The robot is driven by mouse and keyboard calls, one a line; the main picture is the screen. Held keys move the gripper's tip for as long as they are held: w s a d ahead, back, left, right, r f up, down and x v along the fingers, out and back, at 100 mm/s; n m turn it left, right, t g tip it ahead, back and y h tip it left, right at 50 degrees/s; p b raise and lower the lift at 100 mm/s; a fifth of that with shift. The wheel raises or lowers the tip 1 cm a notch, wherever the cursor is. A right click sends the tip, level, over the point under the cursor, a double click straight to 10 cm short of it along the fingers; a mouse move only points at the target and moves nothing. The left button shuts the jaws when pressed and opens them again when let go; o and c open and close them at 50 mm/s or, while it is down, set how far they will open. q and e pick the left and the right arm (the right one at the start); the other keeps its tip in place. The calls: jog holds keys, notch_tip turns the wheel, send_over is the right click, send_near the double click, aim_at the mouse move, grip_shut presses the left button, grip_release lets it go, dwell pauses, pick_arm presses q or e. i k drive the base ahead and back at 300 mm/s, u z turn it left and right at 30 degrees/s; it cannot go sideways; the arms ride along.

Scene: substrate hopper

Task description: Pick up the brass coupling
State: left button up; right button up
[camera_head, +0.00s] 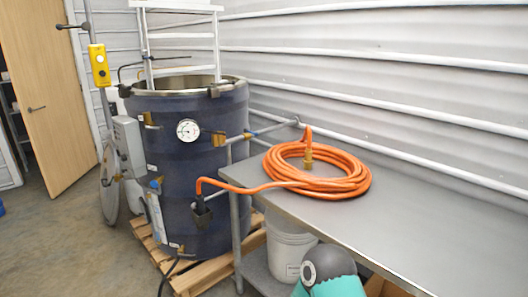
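The brass coupling (308,158) is a small gold-coloured fitting in the open middle of an orange hose coil (345,181). It appears to sit at the lower end of a short hose piece that comes over the back of the coil. The coil lies on the grey metal table (430,222). Whether the coupling touches the tabletop, I cannot tell. Neither of my grippers is in view. Only a teal and grey part of my arm shows at the bottom edge, below and in front of the table.
The hose runs left off the table to the dark blue hopper (205,215), which has a round gauge (187,130) and stands on a wooden pallet (208,272). A white bucket (286,247) stands under the table. The tabletop right of the coil is clear. A corrugated wall is behind.

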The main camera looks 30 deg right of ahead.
aim_at(308, 161)
jog(key=z, duration=0.25)
jog(key=i, duration=1.3)
jog(key=z, duration=0.7)
jog(key=k, duration=0.7)
jog(key=z, duration=0.15)
jog(key=i, duration=0.8)
jog(key=u, duration=0.15)
